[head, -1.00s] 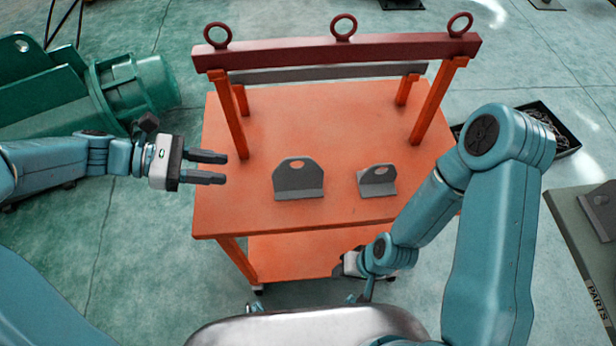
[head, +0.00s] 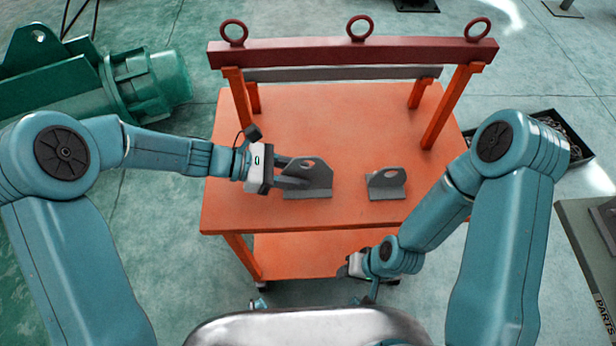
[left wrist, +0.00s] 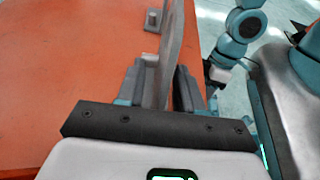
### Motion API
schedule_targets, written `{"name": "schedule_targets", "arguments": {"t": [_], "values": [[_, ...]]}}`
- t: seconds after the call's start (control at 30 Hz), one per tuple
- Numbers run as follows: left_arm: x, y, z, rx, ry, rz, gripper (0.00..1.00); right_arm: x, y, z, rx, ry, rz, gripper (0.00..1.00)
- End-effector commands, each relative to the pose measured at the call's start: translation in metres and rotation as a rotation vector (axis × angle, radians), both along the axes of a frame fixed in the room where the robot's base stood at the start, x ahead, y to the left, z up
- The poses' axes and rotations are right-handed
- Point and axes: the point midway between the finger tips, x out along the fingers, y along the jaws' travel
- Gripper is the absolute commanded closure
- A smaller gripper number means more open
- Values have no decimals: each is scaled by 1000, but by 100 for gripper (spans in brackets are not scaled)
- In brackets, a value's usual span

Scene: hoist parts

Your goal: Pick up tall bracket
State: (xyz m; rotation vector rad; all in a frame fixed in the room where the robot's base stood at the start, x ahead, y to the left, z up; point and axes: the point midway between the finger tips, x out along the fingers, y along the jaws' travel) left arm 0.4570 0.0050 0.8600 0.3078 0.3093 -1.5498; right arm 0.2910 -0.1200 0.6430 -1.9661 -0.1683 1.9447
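The tall bracket (head: 318,178), a grey angle plate with a hole near its top, stands upright on the orange table, left of a smaller grey bracket (head: 387,184). My left gripper (head: 297,174) is at the tall bracket's left end. In the left wrist view, the bracket's upright plate (left wrist: 172,50) stands between the two open fingers (left wrist: 160,88). A narrow gap shows on the right finger's side; contact on the left is unclear. My right gripper (head: 350,267) is low in front of the table, away from both brackets; its fingers are too hidden to read.
The orange table (head: 330,120) carries a dark red beam (head: 400,50) with ring eyes on orange posts, behind the brackets. A green machine (head: 140,85) stands at the left. A black tray (head: 565,140) lies on the floor at the right. Table space between the brackets and beam is clear.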

Motion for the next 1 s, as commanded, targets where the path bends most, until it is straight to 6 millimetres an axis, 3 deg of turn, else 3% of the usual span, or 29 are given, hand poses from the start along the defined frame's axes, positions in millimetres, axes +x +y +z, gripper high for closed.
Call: {"name": "schedule_targets", "arguments": {"t": [0.23,0.37,1.0], "values": [[0,-3,-1,0,0,1,64,0,0,0,0,0,0,57],[0,-3,-1,0,0,1,100,0,0,0,0,0,0,57],[0,-2,-1,0,0,1,100,0,0,0,0,0,0,57]]}}
